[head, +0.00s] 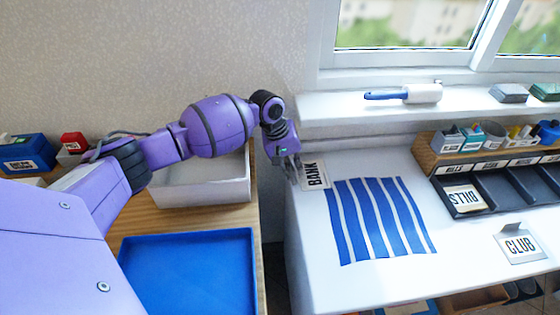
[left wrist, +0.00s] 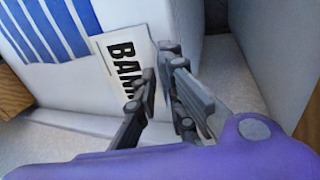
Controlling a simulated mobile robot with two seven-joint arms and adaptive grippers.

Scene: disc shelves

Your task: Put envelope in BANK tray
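A pale envelope marked BANK (head: 317,176) lies at the left edge of the white desk, by a corner of the blue stripes. It also shows in the left wrist view (left wrist: 122,62). My left gripper (head: 293,166) is at the envelope's left edge. In the left wrist view its two fingertips (left wrist: 159,64) are close together at that edge, one overlapping the card. I cannot tell whether they are closed on it. A black tray row (head: 505,187) with several compartments stands at the right; its small labels are hard to read. My right gripper is not in view.
An envelope marked BILLS (head: 465,198) lies in the leftmost compartment. A CLUB envelope (head: 520,244) lies on the white desk (head: 375,285) at the right. A lint roller (head: 405,94) is on the sill. A blue tray (head: 190,275) and a white box (head: 205,190) stand left, across a gap.

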